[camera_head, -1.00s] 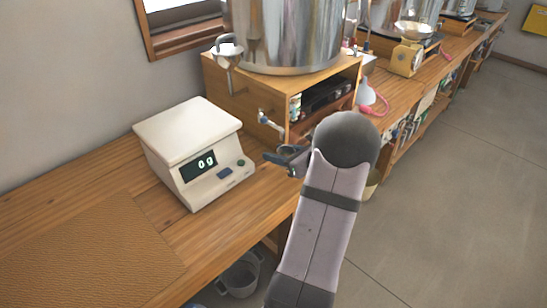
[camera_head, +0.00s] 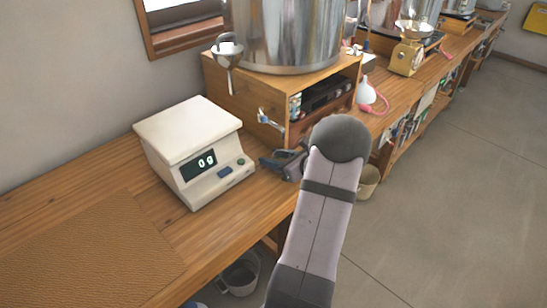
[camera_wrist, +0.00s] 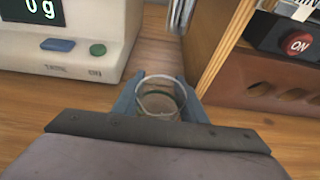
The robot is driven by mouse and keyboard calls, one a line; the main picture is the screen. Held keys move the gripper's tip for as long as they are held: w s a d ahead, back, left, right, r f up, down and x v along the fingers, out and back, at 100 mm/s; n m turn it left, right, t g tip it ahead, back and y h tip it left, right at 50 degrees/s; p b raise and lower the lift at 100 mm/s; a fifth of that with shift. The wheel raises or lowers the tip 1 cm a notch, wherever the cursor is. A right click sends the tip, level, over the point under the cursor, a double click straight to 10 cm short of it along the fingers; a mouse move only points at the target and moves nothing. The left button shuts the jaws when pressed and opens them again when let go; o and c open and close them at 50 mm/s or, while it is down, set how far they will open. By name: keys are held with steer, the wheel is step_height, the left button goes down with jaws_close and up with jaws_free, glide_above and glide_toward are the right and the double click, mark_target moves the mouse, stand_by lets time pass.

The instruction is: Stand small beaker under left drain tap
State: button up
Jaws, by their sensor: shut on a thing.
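My gripper (camera_head: 272,162) is shut on a small clear glass beaker (camera_wrist: 158,104), which stands upright between the blue fingers in the wrist view. In the head view the beaker is hidden or too small to make out. My gripper is low over the bench, in front of the tap and to the right of the scale.
A white scale (camera_head: 195,150) reading 0 g stands close on the left. The wooden stand (camera_head: 232,92) carries a large steel vessel (camera_head: 288,35). A brown mat (camera_head: 90,250) lies at the front left.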

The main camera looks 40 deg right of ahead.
steer(key=shift+f, duration=0.1)
steer(key=shift+f, duration=0.15)
steer(key=o, duration=1.1)
steer(key=shift+c, duration=0.2)
steer(key=shift+r, duration=0.3)
steer(key=v, duration=1.2)
